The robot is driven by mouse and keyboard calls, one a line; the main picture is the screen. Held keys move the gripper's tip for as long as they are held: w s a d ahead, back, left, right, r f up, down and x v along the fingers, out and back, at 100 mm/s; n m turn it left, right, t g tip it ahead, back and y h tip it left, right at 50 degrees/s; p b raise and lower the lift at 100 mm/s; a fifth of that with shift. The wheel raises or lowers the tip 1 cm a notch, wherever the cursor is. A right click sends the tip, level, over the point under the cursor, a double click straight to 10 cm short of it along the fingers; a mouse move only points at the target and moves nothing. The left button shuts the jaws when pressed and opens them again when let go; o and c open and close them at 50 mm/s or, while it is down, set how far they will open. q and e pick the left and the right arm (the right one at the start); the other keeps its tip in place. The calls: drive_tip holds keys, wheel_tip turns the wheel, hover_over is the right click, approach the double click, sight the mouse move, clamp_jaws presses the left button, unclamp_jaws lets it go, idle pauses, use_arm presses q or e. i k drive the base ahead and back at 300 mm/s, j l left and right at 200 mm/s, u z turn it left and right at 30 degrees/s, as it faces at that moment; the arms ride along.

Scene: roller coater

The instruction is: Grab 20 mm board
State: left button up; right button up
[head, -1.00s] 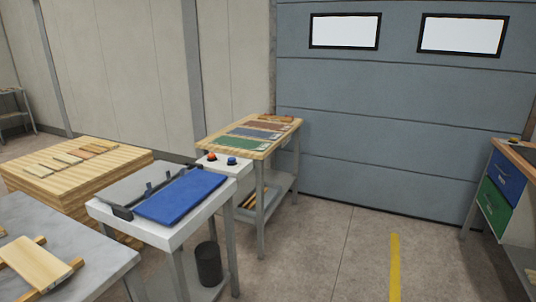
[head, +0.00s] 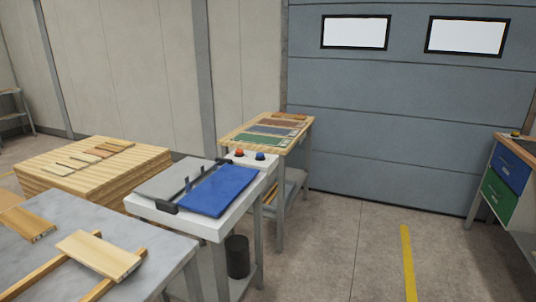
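Neither of my grippers is in view. A pale board (head: 97,254) lies across two wooden strips on the grey table at the lower left. A browner board (head: 27,225) lies further left on the same table. Several small boards (head: 105,150) lie in a row on top of a large wooden stack behind. No thickness marking is readable, so I cannot tell which board is 20 mm.
The grey table (head: 165,247) fills the lower left. A white machine stand (head: 205,225) with a blue panel (head: 217,190) and red and blue buttons stands beside it, with a dark bin (head: 237,257) below. A wooden workbench (head: 240,131) stands behind. Floor on the right is clear.

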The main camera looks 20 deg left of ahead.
sight(28, 226)
drive_tip(key=k+j, duration=0.25)
drive_tip(key=j, duration=0.2)
drive_tip(key=k+j, duration=0.2)
drive_tip(key=j, duration=0.25)
drive_tip(key=k+j, duration=0.25)
drive_tip(key=j, duration=0.2)
drive_tip(key=k+j, duration=0.2)
drive_tip(key=j, duration=0.2)
drive_tip(key=k+j, duration=0.25)
drive_tip(key=j, duration=0.2)
drive_tip(key=k+j, duration=0.2)
drive_tip(key=j, duration=0.25)
drive_tip(key=k+j, duration=0.25)
drive_tip(key=j, duration=0.2)
drive_tip(key=k+j, duration=0.2)
drive_tip(key=j, duration=0.25)
